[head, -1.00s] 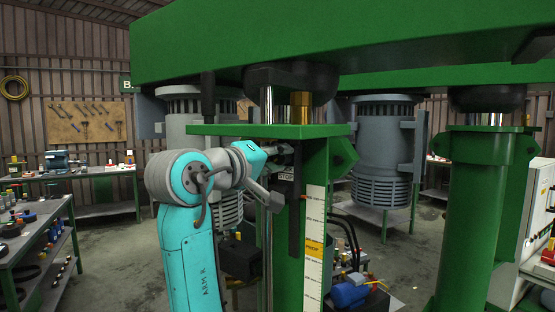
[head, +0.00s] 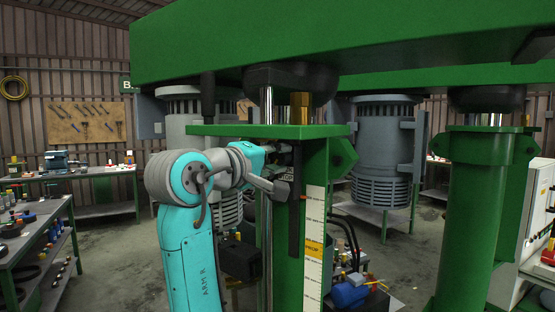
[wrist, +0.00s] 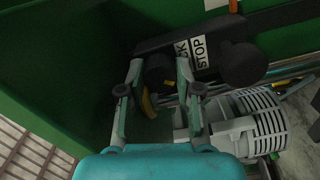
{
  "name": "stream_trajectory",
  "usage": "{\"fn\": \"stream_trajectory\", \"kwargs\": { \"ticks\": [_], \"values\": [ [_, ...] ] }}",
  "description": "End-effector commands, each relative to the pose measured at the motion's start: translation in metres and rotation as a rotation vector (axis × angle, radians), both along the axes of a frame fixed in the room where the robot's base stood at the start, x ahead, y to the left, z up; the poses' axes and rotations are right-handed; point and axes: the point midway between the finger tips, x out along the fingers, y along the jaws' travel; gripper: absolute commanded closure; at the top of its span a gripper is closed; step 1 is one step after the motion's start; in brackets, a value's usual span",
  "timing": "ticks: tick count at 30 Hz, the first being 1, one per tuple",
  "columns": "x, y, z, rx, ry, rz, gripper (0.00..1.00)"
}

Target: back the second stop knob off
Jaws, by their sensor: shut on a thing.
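In the wrist view a dark round knob (wrist: 157,73) sits between the two fingers of my gripper (wrist: 160,88), which is shut on it. The knob is on a dark block beside a white label reading STOP (wrist: 199,51). A second, larger dark knob (wrist: 241,64) stands to the right of the label, clear of the fingers. In the head view my gripper (head: 281,188) is at the green column (head: 314,165), left of the scale strip (head: 314,245). The knobs are mostly hidden there by my arm and gripper.
The big green beam (head: 350,40) spans overhead. A steel rod (head: 266,210) runs upright close to my gripper. A bench with parts (head: 30,235) stands at left. Open floor lies between.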

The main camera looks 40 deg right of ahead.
Motion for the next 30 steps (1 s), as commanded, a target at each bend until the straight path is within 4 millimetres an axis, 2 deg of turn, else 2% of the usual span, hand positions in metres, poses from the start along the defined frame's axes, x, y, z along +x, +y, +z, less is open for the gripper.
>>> {"fn": "stream_trajectory", "kwargs": {
  "ticks": [1, 3, 4, 20, 30],
  "values": [
    [0.0009, 0.0005, 0.0004, -0.001, 0.000, 0.003, 0.62],
    [0.0008, 0.0005, 0.0004, -0.001, 0.000, 0.003, 0.44],
    [0.0007, 0.0005, 0.0003, -0.001, 0.000, 0.003, 0.41],
    [-0.0002, -0.0001, 0.0006, 0.002, -0.017, 0.000, 0.41],
    [0.0001, 0.0000, -0.0002, 0.043, -0.273, 0.000, 0.41]
  ]
}}
